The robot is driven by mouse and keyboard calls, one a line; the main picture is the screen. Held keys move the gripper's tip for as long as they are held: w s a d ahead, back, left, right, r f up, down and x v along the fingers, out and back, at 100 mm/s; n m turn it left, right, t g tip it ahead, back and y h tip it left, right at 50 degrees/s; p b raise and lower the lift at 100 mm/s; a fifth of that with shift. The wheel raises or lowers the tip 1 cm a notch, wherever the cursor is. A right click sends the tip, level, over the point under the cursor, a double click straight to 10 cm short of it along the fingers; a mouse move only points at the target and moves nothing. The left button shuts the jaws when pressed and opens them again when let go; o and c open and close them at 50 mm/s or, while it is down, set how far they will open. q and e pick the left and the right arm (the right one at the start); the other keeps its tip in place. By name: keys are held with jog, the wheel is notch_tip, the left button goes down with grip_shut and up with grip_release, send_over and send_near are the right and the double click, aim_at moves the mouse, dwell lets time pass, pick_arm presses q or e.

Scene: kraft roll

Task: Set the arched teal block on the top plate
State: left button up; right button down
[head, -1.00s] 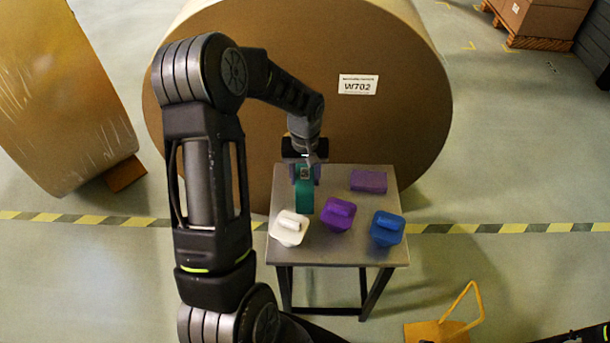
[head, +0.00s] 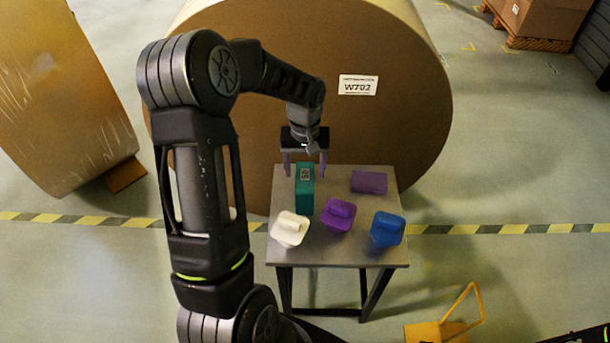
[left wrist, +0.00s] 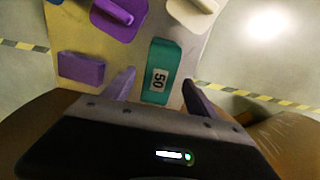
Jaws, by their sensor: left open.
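The teal block (head: 304,199) rests on the grey metal top plate (head: 345,256) of a small stand, at its back left. In the left wrist view my left gripper (left wrist: 158,86) has one finger on each side of the block's near end. My right gripper is not in view.
On the plate, a white lidded piece (head: 289,229), a purple one (head: 338,216) and a blue one (head: 387,229) stand in front; a flat purple block (head: 369,182) lies back right. A large brown roll (head: 400,130) stands close behind the stand.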

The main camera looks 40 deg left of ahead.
pick_arm(q)
notch_tip(320, 180, up, 8)
jog(key=shift+r, duration=0.2)
jog(key=shift+o, duration=0.4)
